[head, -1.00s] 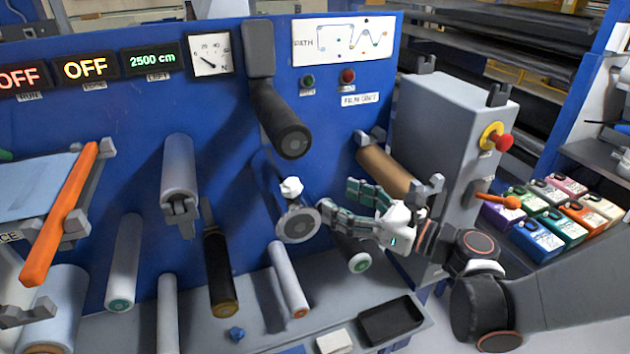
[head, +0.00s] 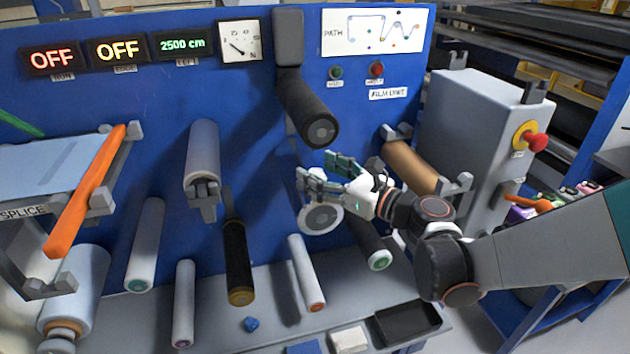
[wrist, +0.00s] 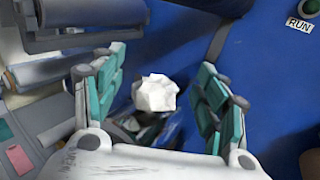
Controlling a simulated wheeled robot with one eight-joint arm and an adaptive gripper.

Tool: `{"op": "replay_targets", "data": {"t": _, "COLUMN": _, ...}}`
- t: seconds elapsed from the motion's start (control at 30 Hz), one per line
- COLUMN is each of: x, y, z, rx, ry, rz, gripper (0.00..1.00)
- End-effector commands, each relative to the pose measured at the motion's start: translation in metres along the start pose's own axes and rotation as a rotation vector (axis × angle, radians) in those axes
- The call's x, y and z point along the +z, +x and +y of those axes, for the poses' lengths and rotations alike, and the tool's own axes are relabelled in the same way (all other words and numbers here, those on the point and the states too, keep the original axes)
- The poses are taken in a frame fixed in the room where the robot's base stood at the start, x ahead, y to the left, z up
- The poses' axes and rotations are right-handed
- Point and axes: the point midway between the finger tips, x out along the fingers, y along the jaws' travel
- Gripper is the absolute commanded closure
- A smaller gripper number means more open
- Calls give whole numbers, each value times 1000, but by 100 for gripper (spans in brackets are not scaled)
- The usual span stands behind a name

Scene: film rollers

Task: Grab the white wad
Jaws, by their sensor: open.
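The white wad (wrist: 155,93) is a crumpled lump between the two teal-padded fingers of my gripper (wrist: 161,62) in the wrist view. Blue shows between it and each finger pad, so the fingers look apart from it. In the head view my open gripper (head: 315,167) reaches in from the right, its fingertips just above the grey round-ended roller (head: 320,217).
A black roller (head: 312,118) juts out just above my gripper. A brown roller (head: 408,165) is at its right, with a grey box (head: 472,130) beyond. Several rollers stick out below, over a grey ledge (head: 275,285) with a black tray (head: 408,322).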

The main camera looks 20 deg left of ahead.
Motion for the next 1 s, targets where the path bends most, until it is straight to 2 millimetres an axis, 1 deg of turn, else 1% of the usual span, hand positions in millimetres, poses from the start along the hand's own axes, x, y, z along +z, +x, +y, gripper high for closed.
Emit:
{"op": "replay_targets", "data": {"t": 0.03, "x": -2, "y": 8, "z": 1, "rx": 3, "ry": 0, "rz": 0, "gripper": 33}}
{"op": "replay_targets", "data": {"t": 0.1, "x": -1, "y": 15, "z": 1, "rx": 1, "ry": 0, "rz": 0, "gripper": 33}}
{"op": "replay_targets", "data": {"t": 0.33, "x": 0, "y": 17, "z": 0, "rx": 0, "ry": 0, "rz": 0, "gripper": 33}}
{"op": "replay_targets", "data": {"t": 0.37, "x": 0, "y": 16, "z": 0, "rx": 0, "ry": 0, "rz": 0, "gripper": 38}}
{"op": "replay_targets", "data": {"t": 0.4, "x": 0, "y": 16, "z": 0, "rx": 0, "ry": 0, "rz": 0, "gripper": 47}}
{"op": "replay_targets", "data": {"t": 0.47, "x": 0, "y": 16, "z": 0, "rx": 0, "ry": 0, "rz": 0, "gripper": 57}}
{"op": "replay_targets", "data": {"t": 0.5, "x": 0, "y": 16, "z": 0, "rx": 0, "ry": 0, "rz": 0, "gripper": 65}}
{"op": "replay_targets", "data": {"t": 0.53, "x": 0, "y": 16, "z": 0, "rx": 0, "ry": 0, "rz": 0, "gripper": 68}}
{"op": "replay_targets", "data": {"t": 0.87, "x": 0, "y": 16, "z": 0, "rx": 0, "ry": 0, "rz": 0, "gripper": 68}}
{"op": "replay_targets", "data": {"t": 1.0, "x": 4, "y": 16, "z": 0, "rx": 0, "ry": 0, "rz": 0, "gripper": 68}}
